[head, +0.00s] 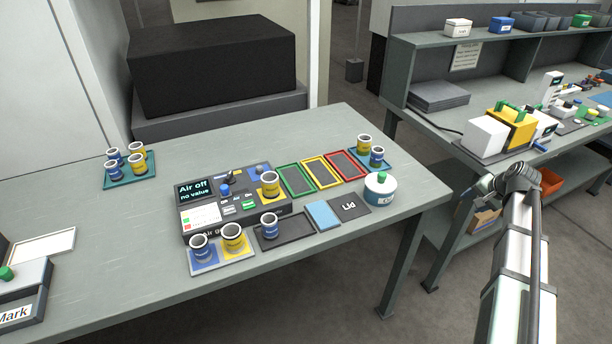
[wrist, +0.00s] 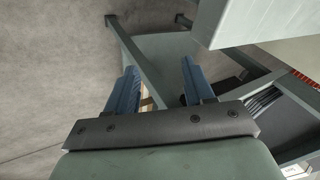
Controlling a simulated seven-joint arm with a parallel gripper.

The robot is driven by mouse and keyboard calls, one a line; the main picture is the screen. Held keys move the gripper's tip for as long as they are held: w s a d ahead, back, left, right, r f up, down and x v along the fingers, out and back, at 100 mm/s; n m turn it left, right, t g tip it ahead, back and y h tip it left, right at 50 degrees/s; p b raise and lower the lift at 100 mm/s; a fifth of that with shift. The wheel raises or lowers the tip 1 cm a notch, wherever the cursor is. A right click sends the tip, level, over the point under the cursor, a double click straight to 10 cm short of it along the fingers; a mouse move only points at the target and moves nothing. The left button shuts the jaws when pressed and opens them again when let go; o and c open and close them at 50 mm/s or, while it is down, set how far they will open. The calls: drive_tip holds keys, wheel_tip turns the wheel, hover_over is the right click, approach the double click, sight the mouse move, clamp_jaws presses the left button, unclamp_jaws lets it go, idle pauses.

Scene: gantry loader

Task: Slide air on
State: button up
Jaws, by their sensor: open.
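A dark control panel (head: 240,212) lies on the grey table, with a screen (head: 194,189) reading "Air off" and "no value". A blue knob (head: 226,190) stands on its top, right of the screen. Small labelled switches sit just below it, but their lettering is too small to read surely. A yellow cup (head: 270,187) stands at the panel's right part. My gripper (wrist: 158,78) is open and empty, with its two blue fingers apart over the floor. In the head view it is far right of the panel, beyond the table's right edge.
Blue and yellow cups (head: 232,238) stand in front of the panel. Green, yellow and red frames (head: 321,171) lie right of it, near a white pot (head: 380,188) with a green knob. A second bench (head: 440,115) stands at right. The table's left middle is clear.

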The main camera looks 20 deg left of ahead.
drive_tip(key=a+r+n, duration=0.1)
drive_tip(key=a+r, duration=0.1)
drive_tip(key=a, duration=0.3)
drive_tip(key=a+r+n, duration=0.1)
drive_tip(key=a+r, duration=0.2)
drive_tip(key=a, duration=0.1)
drive_tip(key=a+r+n, duration=0.1)
drive_tip(key=a+r, duration=0.1)
drive_tip(key=a, duration=0.3)
drive_tip(key=shift+w+a+r+y, duration=0.15)
drive_tip(key=shift+w+a+y, duration=0.15)
drive_tip(key=shift+w, duration=0.1)
drive_tip(key=s+a+r+n+g, duration=0.1)
drive_tip(key=s+a+r+n, duration=0.1)
drive_tip(key=a, duration=0.6)
drive_tip(key=s+a+r+n, duration=0.2)
drive_tip(key=s+a, duration=0.1)
drive_tip(key=a, duration=0.4)
drive_tip(key=s+a+r+n+g, duration=0.1)
drive_tip(key=s+a+r+n, duration=0.1)
drive_tip(key=a, duration=0.6)
drive_tip(key=n, duration=0.8)
approach(224, 187)
drive_tip(key=x, duration=0.8)
drive_tip(key=shift+w, duration=0.1)
drive_tip(key=shift+c, duration=0.2)
clamp_jaws()
